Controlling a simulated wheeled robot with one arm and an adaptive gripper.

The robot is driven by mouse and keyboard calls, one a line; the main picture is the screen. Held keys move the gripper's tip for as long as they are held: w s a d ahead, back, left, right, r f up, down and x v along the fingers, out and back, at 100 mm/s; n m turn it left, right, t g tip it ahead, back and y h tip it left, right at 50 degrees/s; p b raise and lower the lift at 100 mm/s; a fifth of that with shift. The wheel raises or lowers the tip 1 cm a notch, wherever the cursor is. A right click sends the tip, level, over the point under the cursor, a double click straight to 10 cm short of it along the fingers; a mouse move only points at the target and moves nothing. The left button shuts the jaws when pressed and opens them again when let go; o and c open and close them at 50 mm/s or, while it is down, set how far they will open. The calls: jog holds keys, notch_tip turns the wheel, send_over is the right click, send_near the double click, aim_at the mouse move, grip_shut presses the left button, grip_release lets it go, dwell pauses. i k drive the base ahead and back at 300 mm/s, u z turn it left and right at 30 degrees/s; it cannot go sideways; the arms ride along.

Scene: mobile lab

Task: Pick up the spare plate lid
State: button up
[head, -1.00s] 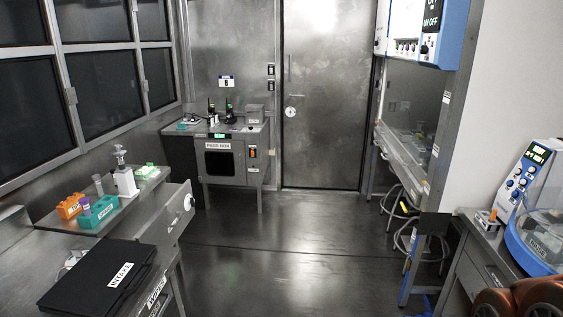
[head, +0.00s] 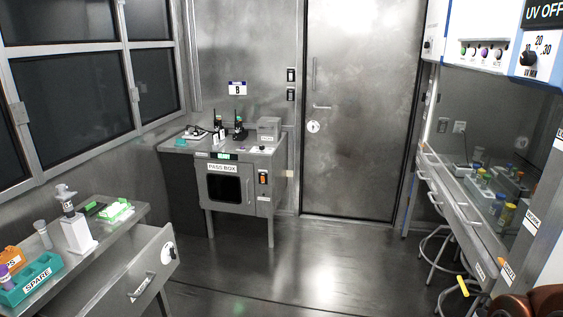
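I cannot make out a plate lid that I can be sure of in the head view. A teal rack (head: 32,281) with a label reading SPARE sits on the left bench, with a purple-capped tube (head: 8,278) at its left end. A small green and white item (head: 117,210) lies farther back on that bench; its exact form is too small to tell. My gripper is not in view.
The left bench (head: 128,228) also bears a white dispenser (head: 76,232) and an orange rack (head: 10,256); its drawer (head: 140,281) stands open. The pass box (head: 230,184) is ahead, left of the closed door (head: 357,150). A hood with bottles (head: 500,215) and stools (head: 440,245) line the right. The middle floor (head: 300,270) is clear.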

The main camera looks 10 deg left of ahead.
aim_at(91, 209)
jog(key=u, duration=0.25)
jog(key=i, duration=1.65)
jog(key=u, duration=1.35)
jog(key=i, duration=0.95)
jog(key=u, duration=1.6)
jog(key=i, duration=0.8)
jog(key=u, duration=0.35)
